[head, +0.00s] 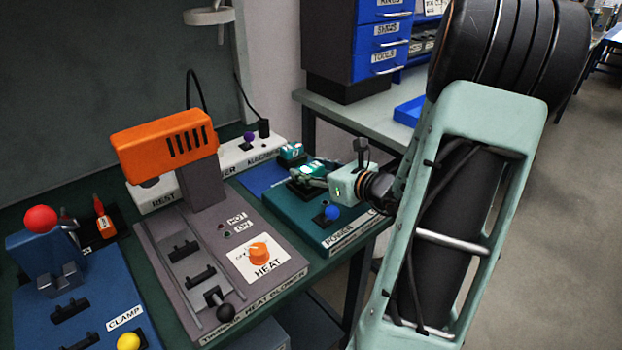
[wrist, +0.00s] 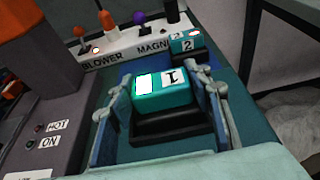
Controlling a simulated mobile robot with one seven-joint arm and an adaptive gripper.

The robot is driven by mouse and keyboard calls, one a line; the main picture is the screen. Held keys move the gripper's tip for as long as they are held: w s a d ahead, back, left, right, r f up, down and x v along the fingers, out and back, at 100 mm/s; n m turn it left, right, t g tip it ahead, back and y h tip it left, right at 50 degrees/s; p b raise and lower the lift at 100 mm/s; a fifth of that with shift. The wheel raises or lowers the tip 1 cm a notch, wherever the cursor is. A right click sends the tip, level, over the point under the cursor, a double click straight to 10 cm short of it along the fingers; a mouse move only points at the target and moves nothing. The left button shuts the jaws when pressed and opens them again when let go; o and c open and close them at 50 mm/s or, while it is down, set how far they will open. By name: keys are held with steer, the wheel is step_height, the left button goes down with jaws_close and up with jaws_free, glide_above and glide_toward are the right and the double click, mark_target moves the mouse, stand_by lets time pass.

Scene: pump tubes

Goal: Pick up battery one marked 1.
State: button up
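Battery one (wrist: 163,92) is a teal block with a white label marked 1. In the wrist view it sits in a black holder (wrist: 172,126), upright between the fingers of my gripper (wrist: 163,105). The fingers stand on its left and right sides, open, with a narrow gap at the left; contact at the right is hard to tell. In the head view my gripper (head: 312,178) is over the teal power unit (head: 300,218), and battery one (head: 314,168) is partly hidden by the fingers.
A second battery marked 2 (wrist: 186,43) stands just behind. The grey heat blower (head: 215,260) with its orange head (head: 168,143) is at the left. A blue-knobbed lever (head: 331,212) stands in front of my gripper. A white lever panel (wrist: 130,45) lies behind.

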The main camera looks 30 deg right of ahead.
steer(key=c, duration=0.9)
